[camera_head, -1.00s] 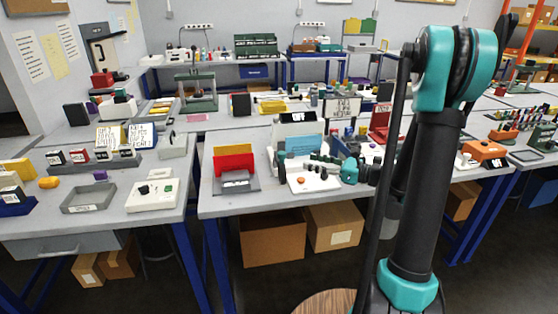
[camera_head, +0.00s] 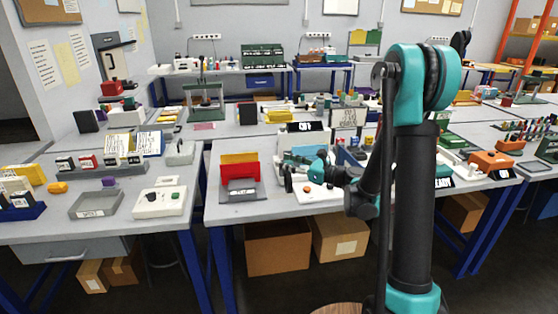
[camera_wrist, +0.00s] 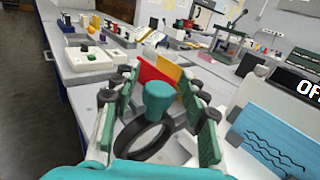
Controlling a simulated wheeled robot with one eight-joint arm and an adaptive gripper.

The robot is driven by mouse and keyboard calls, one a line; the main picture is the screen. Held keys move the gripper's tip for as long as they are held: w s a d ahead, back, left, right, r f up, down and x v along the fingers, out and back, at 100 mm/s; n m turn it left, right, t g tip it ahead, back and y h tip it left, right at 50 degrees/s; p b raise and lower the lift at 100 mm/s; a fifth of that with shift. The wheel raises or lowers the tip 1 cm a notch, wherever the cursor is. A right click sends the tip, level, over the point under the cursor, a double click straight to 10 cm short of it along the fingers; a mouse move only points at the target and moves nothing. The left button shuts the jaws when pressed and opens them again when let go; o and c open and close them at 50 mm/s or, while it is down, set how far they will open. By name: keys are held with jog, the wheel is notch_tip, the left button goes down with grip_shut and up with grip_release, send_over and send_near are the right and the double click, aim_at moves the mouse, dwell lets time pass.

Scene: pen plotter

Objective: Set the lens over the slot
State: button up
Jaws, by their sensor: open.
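My gripper (camera_wrist: 158,118) is open, its green-padded fingers spread on either side of a dark ring with a teal knob (camera_wrist: 158,98). This ring looks like the lens; I cannot tell whether the pads touch it. In the head view my gripper (camera_head: 290,172) is low over the middle bench, left of my forearm and partly hidden. The plotter's blue sheet with wavy lines (camera_wrist: 274,138) is at the right in the wrist view, below a black "OFF" display (camera_wrist: 299,82). I cannot make out the slot.
A grey holder with red and yellow sheets (camera_head: 240,190) stands left of my gripper, just beyond it in the wrist view. A white button box (camera_head: 160,201) and a grey tray (camera_head: 96,205) lie on the left bench. A gap separates the two benches.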

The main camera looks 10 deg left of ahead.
jog(key=shift+x, duration=1.7)
grip_shut()
